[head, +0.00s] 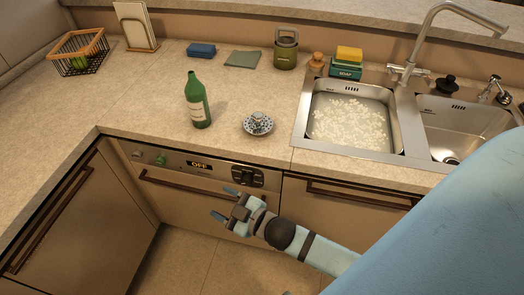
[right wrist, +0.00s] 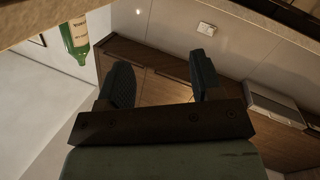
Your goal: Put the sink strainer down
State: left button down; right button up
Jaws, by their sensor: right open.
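The left basin (head: 312,114) holds water with white foam. My right gripper (head: 222,203) is open and empty, in front of the cabinet fronts and below the counter edge, well away from the sink. The right wrist view shows its two fingers apart (right wrist: 162,80) with nothing between them. My left gripper is not in view.
A green canister (head: 286,52), sponges, a cloth (head: 243,59) and a wire basket (head: 78,52) stand farther back. The left counter is mostly clear.

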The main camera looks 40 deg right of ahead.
jog(key=s+d+f+m+g+h, duration=0.3)
jog(key=s+f+m+g, duration=0.2)
jog(key=s+f, duration=0.5)
jog(key=shift+s+f+m+h, duration=0.3)
jog(key=shift+s+f+m, duration=0.1)
jog(key=shift+s+m, duration=0.35)
jog(key=shift+d, duration=0.1)
